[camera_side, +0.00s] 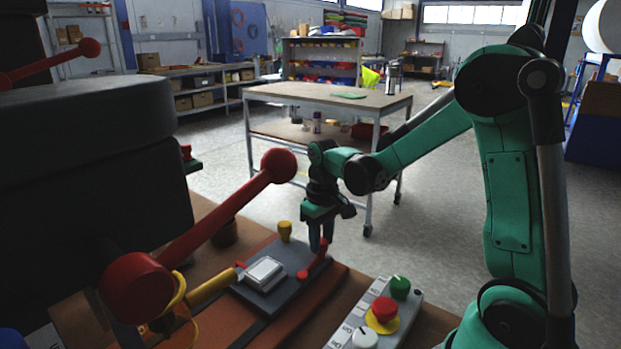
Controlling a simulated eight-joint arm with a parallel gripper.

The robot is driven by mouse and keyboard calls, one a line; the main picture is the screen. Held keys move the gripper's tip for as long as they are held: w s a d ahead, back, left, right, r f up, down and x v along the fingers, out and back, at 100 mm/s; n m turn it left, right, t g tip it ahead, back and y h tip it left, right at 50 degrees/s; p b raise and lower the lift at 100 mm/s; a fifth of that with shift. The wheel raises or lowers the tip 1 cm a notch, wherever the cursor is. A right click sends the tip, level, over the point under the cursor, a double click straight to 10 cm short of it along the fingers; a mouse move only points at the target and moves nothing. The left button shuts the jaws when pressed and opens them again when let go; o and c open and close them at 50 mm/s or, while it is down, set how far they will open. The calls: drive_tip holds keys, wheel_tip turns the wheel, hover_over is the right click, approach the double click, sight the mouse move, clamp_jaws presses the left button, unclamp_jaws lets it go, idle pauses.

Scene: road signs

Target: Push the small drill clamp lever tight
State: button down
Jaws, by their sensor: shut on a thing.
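The small red clamp lever (313,265) stands tilted at the right edge of a dark fixture plate (262,305), rising from a red pivot towards upper right. My gripper (321,246) comes down from above, fingers pointing down, and is shut on the upper end of this lever. The fingers partly hide that end, so the exact grip is hard to see. A pale square block (264,270) sits on the plate left of the lever. A yellow knob (285,231) stands at the plate's back edge.
A large red lever with a ball end (279,165) slants up from the dark machine (95,170) at left, close to my gripper. A control box (384,311) with green, red and white buttons lies right of the plate. A wheeled workbench (325,97) stands behind.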

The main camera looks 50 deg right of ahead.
drive_tip(key=shift+w+n, duration=0.2)
drive_tip(key=shift+n, duration=0.2)
drive_tip(key=c, duration=0.5)
unclamp_jaws()
drive_tip(key=shift+c, duration=0.2)
drive_tip(key=shift+r, duration=2.8)
drive_tip(key=shift+a, duration=0.1)
